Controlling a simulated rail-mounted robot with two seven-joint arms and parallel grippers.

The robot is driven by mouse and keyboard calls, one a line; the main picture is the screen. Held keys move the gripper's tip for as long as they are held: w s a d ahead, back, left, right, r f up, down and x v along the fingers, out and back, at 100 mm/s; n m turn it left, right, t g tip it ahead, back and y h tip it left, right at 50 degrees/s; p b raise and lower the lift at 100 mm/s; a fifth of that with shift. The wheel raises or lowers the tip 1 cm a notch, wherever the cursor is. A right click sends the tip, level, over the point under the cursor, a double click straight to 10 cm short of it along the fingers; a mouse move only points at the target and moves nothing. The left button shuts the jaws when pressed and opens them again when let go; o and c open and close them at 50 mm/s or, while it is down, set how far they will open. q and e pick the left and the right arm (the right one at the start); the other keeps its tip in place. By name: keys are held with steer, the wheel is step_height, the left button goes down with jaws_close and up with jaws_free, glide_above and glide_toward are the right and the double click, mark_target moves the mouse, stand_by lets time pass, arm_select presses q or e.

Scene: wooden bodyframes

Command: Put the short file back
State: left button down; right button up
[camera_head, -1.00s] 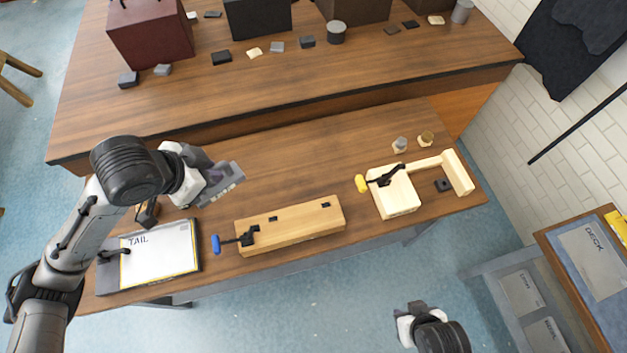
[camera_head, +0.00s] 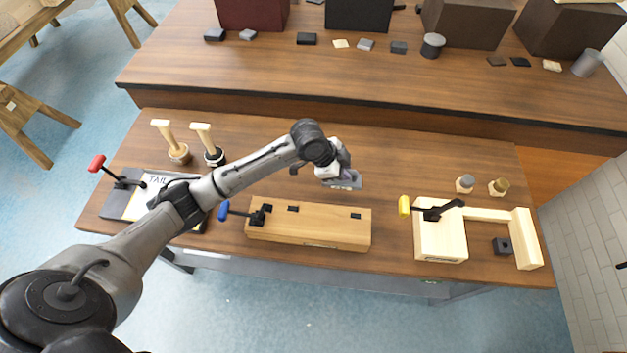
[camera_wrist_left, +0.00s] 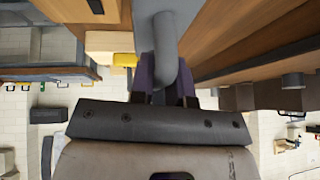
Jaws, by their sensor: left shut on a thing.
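My left gripper (camera_head: 338,172) is above the front table, just behind the long wooden block, and shut on a grey tool. A flat grey plate (camera_head: 346,184) shows at its fingertips. In the left wrist view, the purple fingers (camera_wrist_left: 163,82) close around a curved grey handle (camera_wrist_left: 166,38). I take this tool to be the short file, but its working face is hidden. My right gripper is out of view. No empty file holder can be made out.
The front table holds the long wooden block (camera_head: 310,230) with a blue-handled clamp (camera_head: 224,210), a pale wood frame (camera_head: 441,240) with a yellow-handled clamp, and a "TAIL" board (camera_head: 132,207). Two wood-handled tools (camera_head: 171,145) stand upright. Dark boxes line the rear table (camera_head: 260,75).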

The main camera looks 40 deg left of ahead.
arm_select(q)
steer(key=shift+w+a+f+b, duration=0.25)
steer(key=shift+a+f+b, duration=0.1)
steer(key=shift+a+f, duration=1.55)
steer(key=shift+w+a+f+b, duration=0.25)
steer(key=shift+a+f+b, duration=0.1)
steer(key=shift+a+f, duration=1.55)
steer(key=shift+w+a+f+b, duration=0.25)
steer(key=shift+a+f+b, duration=0.1)
steer(key=shift+a+f, duration=1.55)
steer(key=shift+f, duration=0.15)
steer(key=c, duration=1.1)
jaws_free()
